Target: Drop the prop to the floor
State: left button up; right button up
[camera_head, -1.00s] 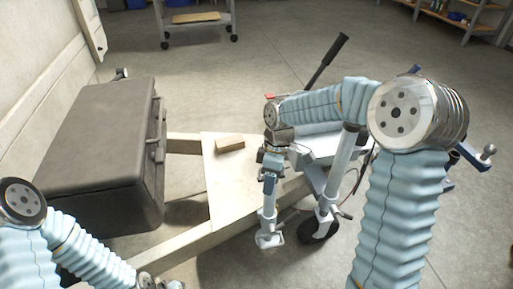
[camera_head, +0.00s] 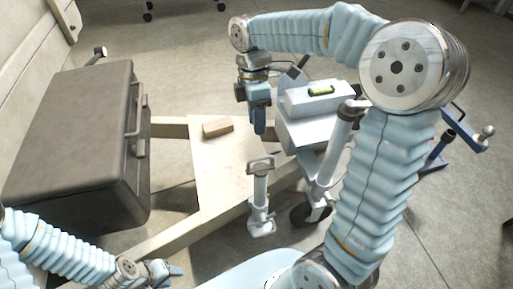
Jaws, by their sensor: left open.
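The prop (camera_head: 260,195) is a pale grey metal leg with a loop handle on top and a flat foot. It stands upright beside the trailer frame (camera_head: 165,240); I cannot tell if its foot touches the floor. My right gripper (camera_head: 259,122) points down above the prop handle, apart from it. Its fingers are seen edge-on, so their opening is unclear. My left gripper (camera_head: 168,271) is open and low at the bottom left, partly cut off by the frame edge, away from the prop.
A wood block (camera_head: 218,127) lies on the frame's pale plate (camera_head: 222,165). A dark box (camera_head: 75,150) stands at left. The floor at right is mostly clear.

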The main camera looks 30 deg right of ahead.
jog(key=f, duration=0.3)
jog(key=s+f, duration=0.1)
jog(key=f, duration=0.2)
jog(key=s+f, duration=0.1)
jog(key=f, duration=0.3)
jog(key=shift+a+b, duration=0.25)
jog(key=shift+b, duration=0.1)
grip_shut()
